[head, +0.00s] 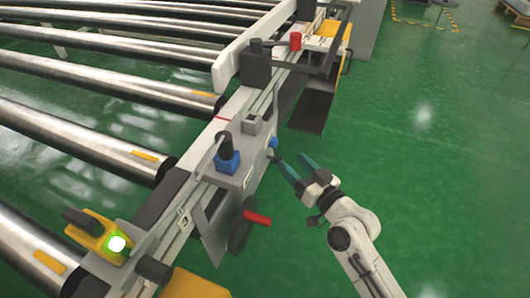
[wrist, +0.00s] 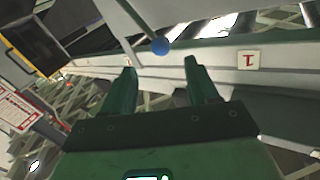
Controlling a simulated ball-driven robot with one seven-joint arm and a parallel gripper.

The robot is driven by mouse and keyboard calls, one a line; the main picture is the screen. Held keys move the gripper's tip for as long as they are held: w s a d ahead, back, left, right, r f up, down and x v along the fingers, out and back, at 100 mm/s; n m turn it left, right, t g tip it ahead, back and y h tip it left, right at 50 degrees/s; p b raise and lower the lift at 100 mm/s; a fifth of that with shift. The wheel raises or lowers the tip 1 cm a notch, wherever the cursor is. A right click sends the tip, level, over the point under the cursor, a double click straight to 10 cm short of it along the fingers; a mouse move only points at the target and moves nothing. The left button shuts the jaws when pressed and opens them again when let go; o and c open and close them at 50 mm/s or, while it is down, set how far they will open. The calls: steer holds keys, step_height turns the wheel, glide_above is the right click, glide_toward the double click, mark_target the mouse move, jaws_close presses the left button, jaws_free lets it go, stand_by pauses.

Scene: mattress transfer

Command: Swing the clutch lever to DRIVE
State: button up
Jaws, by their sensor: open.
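A lever with a blue ball knob (head: 273,143) stands out from the right side of the grey box on the conveyor's side rail; I take it for the clutch lever. In the wrist view its blue ball (wrist: 160,45) hangs at the end of a thin grey rod, beyond the fingertips and between their lines. My gripper (head: 289,164) has green fingers and is open and empty, just right of and below the knob in the head view. In the wrist view the open fingers (wrist: 160,68) point toward the ball, apart from it. I see no readable DRIVE label.
A blue block with a black post (head: 228,160) sits on the same box. Below it is a dark handwheel with a red handle (head: 257,218). A yellow unit with a lit green button (head: 116,243) is at lower left.

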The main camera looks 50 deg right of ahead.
mark_target(276, 146)
steer(key=x, duration=1)
steer(key=shift+w, duration=0.2)
jaws_close()
stand_by(0.4)
